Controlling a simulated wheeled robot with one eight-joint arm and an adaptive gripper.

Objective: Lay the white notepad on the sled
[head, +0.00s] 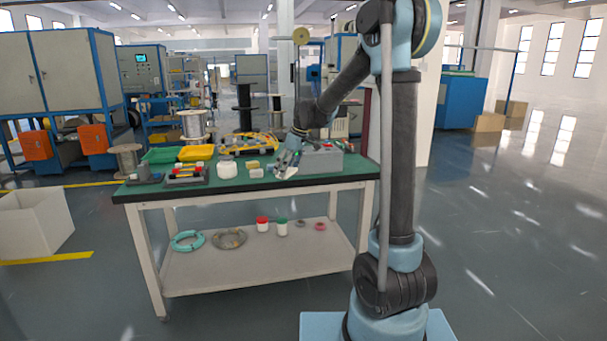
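My gripper (286,164) points down at the right part of the green-topped workbench (216,186). A small flat white thing, perhaps the white notepad (284,174), is right under or between its fingertips. I cannot tell whether the fingers touch or hold it, or whether they are open or shut. I cannot pick out the sled for sure in this view. A low dark grey holder (186,182) with red and yellow pieces lies on the left part of the bench.
A grey box (322,160) stands just right of my gripper. A white roll (227,170), a yellow block (253,165), a yellow tray (196,153) and a green tray (159,156) are on the bench. Coils and jars stand on the lower shelf (250,262). The bench's front strip is mostly clear.

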